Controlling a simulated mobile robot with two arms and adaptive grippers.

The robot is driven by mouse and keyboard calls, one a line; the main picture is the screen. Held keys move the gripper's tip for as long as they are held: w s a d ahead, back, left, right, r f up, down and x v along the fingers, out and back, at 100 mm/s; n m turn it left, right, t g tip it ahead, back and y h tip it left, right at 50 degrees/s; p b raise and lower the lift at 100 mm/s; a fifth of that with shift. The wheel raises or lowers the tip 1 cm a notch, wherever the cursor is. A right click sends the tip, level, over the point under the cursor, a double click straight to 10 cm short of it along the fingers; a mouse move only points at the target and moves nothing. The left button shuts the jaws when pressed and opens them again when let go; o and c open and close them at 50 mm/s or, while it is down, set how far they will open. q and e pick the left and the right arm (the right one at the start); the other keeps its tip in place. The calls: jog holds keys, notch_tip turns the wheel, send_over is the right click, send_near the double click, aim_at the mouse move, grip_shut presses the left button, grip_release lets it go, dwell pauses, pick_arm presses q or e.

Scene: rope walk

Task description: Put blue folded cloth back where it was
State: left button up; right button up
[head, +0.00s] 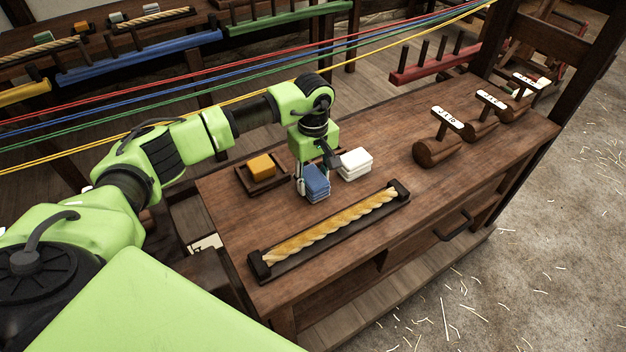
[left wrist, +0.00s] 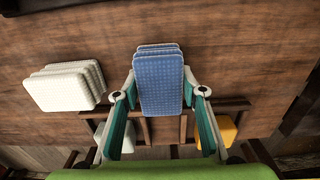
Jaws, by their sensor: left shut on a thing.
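The blue folded cloth (head: 317,184) is a small stack of layers over the wooden bench top. My left gripper (head: 315,176) is shut on it, with one finger at each side. In the left wrist view the blue cloth (left wrist: 158,82) sits between the two fingertips (left wrist: 160,95). I cannot tell whether its underside touches the wood. The gripper hides part of the tray. My right gripper is not in view.
A white folded cloth (head: 355,163) lies close right of the blue one. A rope piece in a dark holder (head: 398,187) lies in front. Tagged wooden tools (head: 437,150) stand further right. Coloured strands (head: 200,93) stretch behind my arm. The bench top between the white cloth and tools is clear.

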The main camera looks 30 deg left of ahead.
aim_at(313, 176)
pick_arm(q)
jog(key=shift+f, duration=0.25)
jog(key=o, duration=1)
jog(key=shift+r, duration=0.1)
jog(key=shift+r, duration=0.2)
jog(key=shift+w+r, duration=0.1)
jog(key=shift+r, duration=0.25)
notch_tip(313, 176, up, 11)
jog(key=shift+r+b, duration=0.15)
jog(key=shift+b, duration=0.75)
